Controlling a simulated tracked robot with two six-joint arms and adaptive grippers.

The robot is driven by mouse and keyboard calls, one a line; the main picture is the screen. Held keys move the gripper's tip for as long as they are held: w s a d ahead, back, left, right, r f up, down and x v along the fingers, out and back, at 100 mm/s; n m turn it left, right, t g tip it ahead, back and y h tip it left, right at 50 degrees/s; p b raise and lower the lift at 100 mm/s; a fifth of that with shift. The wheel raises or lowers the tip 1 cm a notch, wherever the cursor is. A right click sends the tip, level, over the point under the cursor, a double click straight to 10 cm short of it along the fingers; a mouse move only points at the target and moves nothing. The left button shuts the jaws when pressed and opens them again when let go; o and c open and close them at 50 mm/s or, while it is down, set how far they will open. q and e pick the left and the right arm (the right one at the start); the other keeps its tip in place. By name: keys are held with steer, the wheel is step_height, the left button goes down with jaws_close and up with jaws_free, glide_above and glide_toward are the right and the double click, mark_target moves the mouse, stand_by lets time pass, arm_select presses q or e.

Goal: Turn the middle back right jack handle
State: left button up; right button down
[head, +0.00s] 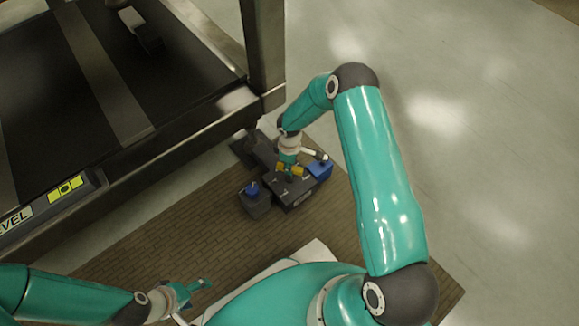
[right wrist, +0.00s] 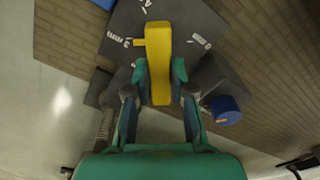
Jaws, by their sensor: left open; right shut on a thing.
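A dark grey jack unit (head: 295,193) sits on the brown mat beside the large black frame. A yellow handle (right wrist: 158,60) stands on a dark plate with white markings in the right wrist view. My right gripper (right wrist: 159,82) is shut on this handle, with a finger on each side. In the head view yellow parts (head: 297,170) show at the tip of my right gripper (head: 288,162), which partly hides the unit. My left gripper (head: 195,288) is open and empty, low over the mat and apart from the unit.
The black frame (head: 150,165) bounds the left side. The brown mat (head: 190,225) is clear in front; pale floor lies right.

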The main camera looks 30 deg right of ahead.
steer(key=shift+m, duration=0.6)
steer(key=c, duration=1)
jaws_free()
step_height(320, 180, up, 12)
